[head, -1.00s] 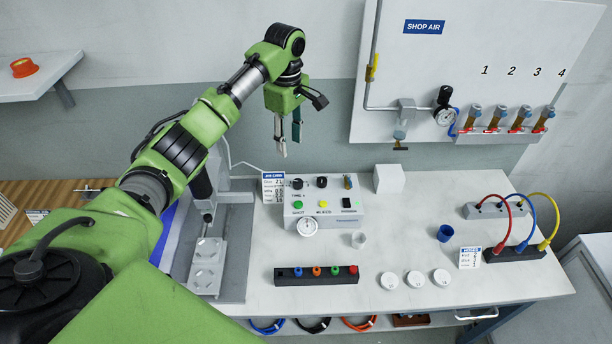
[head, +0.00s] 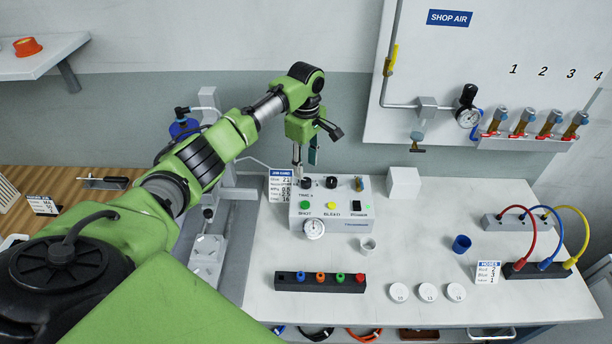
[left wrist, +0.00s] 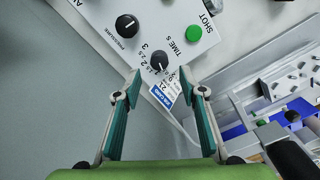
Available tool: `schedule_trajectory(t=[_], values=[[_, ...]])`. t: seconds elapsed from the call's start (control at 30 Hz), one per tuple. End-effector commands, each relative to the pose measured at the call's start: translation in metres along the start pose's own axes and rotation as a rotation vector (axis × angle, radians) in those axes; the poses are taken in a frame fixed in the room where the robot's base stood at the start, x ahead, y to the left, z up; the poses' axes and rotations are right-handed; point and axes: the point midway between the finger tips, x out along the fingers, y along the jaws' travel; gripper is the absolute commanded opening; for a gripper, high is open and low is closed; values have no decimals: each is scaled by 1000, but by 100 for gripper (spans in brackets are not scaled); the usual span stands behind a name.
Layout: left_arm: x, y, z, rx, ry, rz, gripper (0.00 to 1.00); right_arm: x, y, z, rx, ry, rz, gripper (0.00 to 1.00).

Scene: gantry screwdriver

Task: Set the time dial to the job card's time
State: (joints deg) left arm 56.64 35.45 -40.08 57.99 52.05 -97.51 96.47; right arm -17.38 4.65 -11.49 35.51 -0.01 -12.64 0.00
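The time dial (head: 305,183) is a black knob at the top left of the grey control box (head: 345,215). In the left wrist view the time dial (left wrist: 159,62) shows with a printed scale; I cannot read its setting surely. The job card (head: 281,186) stands at the box's left; its small print is hard to read. Part of the job card (left wrist: 166,90) also shows between my fingers in the left wrist view. My left gripper (head: 304,165) is open and empty, above the time dial and apart from it, its fingertips (left wrist: 161,84) on either side. My right gripper is out of view.
The pressure knob (head: 331,183) sits close right of the time dial. Green and yellow buttons (head: 331,205) and a gauge (head: 314,229) are in front. A white block (head: 403,184) stands to the right. A dark rack (head: 320,283) lies nearer on the table.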

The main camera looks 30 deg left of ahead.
Motion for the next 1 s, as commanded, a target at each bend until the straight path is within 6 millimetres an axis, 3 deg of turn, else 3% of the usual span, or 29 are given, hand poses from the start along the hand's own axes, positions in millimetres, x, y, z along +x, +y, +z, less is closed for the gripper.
schedule_trajectory(t=[0.1, 0.3, 0.7, 0.73, 0.87, 1.0], values=[[24, -1, 0, -1, 0, -4, 38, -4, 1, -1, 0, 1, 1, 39], [50, 0, 0, 0, 0, -2, 38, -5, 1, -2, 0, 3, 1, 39], [60, 0, 0, 1, 0, 0, 38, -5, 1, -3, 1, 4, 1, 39], [60, 0, 0, 1, 0, 0, 35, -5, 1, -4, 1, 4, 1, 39], [59, 0, 0, 1, 0, 0, 1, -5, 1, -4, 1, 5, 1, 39], [59, 0, 0, 1, 0, 0, 0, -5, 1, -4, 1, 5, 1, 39]])
